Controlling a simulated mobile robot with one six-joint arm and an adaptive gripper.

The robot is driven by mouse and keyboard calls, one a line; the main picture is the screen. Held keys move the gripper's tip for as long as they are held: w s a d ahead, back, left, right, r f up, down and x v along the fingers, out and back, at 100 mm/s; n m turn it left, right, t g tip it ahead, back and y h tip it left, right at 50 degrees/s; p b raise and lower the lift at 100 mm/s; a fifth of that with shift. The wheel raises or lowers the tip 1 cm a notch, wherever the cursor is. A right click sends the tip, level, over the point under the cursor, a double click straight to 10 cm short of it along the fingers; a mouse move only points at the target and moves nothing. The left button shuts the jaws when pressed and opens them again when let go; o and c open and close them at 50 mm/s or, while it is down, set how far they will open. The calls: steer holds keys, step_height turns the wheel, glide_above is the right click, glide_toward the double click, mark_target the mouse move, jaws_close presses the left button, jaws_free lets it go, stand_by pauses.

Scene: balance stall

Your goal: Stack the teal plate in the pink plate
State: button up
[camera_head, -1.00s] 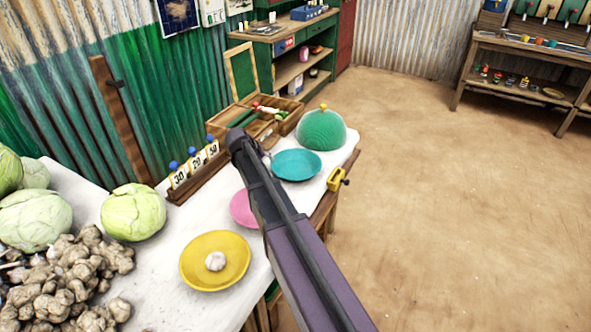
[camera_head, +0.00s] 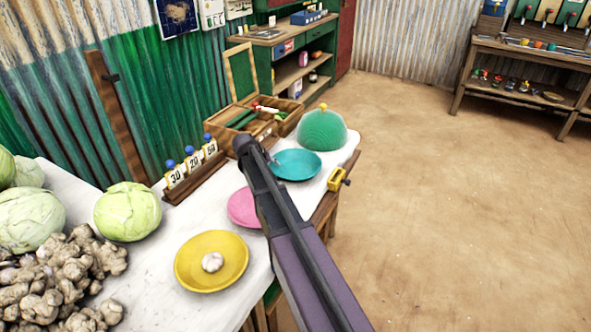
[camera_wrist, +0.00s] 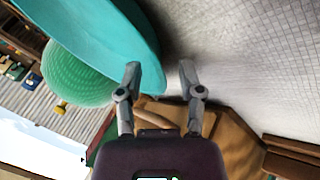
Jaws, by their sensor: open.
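The teal plate (camera_head: 299,164) lies on the white-topped table, just in front of the green dome. In the wrist view the teal plate (camera_wrist: 100,35) fills the upper left. The pink plate (camera_head: 243,208) is nearer to me, left of my arm, which hides its right part. My gripper (camera_wrist: 158,78) is open and empty, with its left fingertip close by the teal plate's rim; I cannot tell whether it touches. In the head view my gripper (camera_head: 273,160) is mostly hidden behind my wrist, at the teal plate's left edge.
A yellow plate (camera_head: 190,278) holds a garlic bulb (camera_head: 212,262). The green dome (camera_head: 322,131) stands behind the teal plate. A yellow clamp (camera_head: 336,179) sits at the table's right edge. Number cards (camera_head: 194,164), an open wooden box (camera_head: 245,117) and cabbages (camera_head: 128,211) line the left side.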

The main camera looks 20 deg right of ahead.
jaws_close()
steer(key=shift+r, duration=0.2)
stand_by(0.5)
step_height(320, 180, up, 4)
steer(key=p, duration=0.4)
steer(key=shift+f, duration=0.15)
steer(key=s, duration=0.5)
steer(key=s+a, duration=0.1)
steer(key=s, duration=0.4)
steer(key=s+r+p, duration=0.1)
steer(key=s, duration=0.5)
steer(key=shift+a, duration=0.3)
steer(key=shift+r, duration=0.1)
step_height(320, 180, up, 14)
steer(key=p, duration=1.4)
